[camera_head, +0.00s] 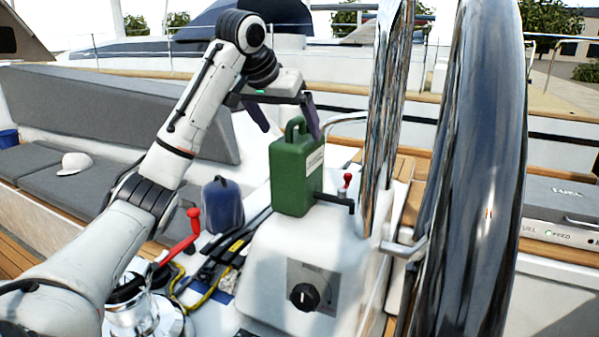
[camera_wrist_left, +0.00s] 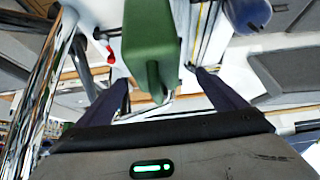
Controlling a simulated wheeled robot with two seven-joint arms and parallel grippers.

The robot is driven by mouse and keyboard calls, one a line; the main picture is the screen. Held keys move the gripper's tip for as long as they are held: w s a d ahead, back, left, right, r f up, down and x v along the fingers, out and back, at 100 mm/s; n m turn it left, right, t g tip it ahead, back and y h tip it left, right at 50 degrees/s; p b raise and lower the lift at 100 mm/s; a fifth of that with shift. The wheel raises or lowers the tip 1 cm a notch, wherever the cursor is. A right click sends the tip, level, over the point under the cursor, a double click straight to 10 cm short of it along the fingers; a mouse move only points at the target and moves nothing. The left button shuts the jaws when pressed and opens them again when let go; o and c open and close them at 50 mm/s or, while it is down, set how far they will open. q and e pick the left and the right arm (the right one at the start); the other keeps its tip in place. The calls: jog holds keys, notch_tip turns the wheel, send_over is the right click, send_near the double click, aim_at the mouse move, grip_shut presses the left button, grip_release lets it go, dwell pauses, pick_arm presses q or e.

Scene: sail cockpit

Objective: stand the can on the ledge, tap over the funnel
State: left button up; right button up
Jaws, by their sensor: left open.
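The green can (camera_head: 297,175) stands upright on the white ledge of the pedestal (camera_head: 262,252), its handle on top. A dark tap (camera_head: 338,201) sticks out from its lower right side. I cannot make out a funnel under the tap. My left gripper (camera_head: 291,133) is open above the can, with its fingers apart around the handle's sides. In the left wrist view the can (camera_wrist_left: 150,35) shows between the two spread fingers, and no finger clearly touches it. My right gripper is not in view.
A large chrome wheel (camera_head: 470,190) stands close on the right. A red winch handle (camera_head: 185,240), a blue container (camera_head: 222,205) and ropes (camera_head: 228,252) lie left of the pedestal. A small red-topped lever (camera_head: 347,182) is just right of the can. A cap (camera_head: 75,163) lies on the seat.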

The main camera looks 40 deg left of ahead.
aim_at(298, 136)
pick_arm(q)
jog(key=x, duration=0.5)
jog(key=shift+w+d+f+p, duration=0.25)
jog(key=shift+w+d+p, duration=0.1)
jog(key=shift+w+p, duration=0.05)
jog(key=c, duration=1.9)
jog(key=shift+w+r, duration=0.1)
jog(key=shift+r, duration=0.15)
jog(key=shift+c, duration=1.3)
jog(key=shift+r, duration=0.1)
